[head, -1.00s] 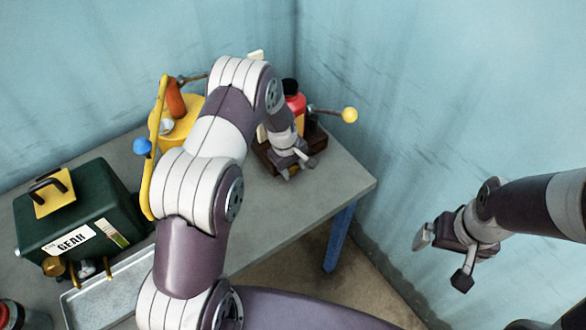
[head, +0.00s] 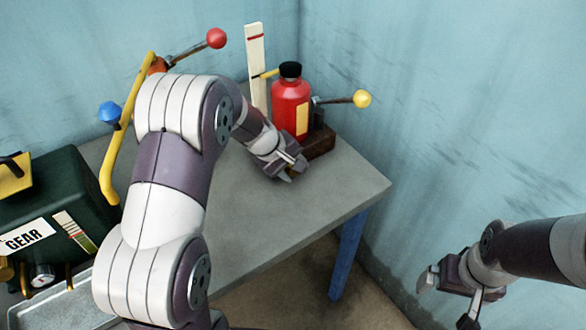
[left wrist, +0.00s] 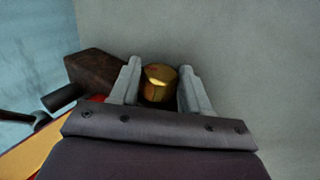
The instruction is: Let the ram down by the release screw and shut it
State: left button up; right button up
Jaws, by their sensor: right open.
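The red bottle-shaped jack (head: 284,92) with a black top (head: 290,69) stands upright on a dark brown base (head: 318,145) at the back of the table. A yellow pointer reaches from it towards an upright white strip (head: 257,70) with a red mark. My left gripper (head: 290,173) is low in front of the base. In the left wrist view, a brass knob (left wrist: 160,82), apparently the release screw, lies between the left gripper's fingers (left wrist: 160,78). Whether they press on it is unclear. My right gripper (head: 448,298) is open and empty, off the table at right.
A yellow-ball lever (head: 361,98) sticks out right of the jack. At left are a green box (head: 65,195) marked GEAR, a yellow curved pipe (head: 112,165), a blue knob (head: 109,112) and a red-ball lever (head: 215,38). The table's front right is clear.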

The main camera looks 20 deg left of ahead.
pick_arm(q)
jog(key=o, duration=0.4)
jog(key=shift+c, duration=0.2)
jog(key=p+v, duration=0.1)
jog(key=v, duration=1.1)
jog(key=shift+r, duration=0.25)
jog(key=shift+s+a, duration=0.15)
jog(key=shift+s, duration=0.05)
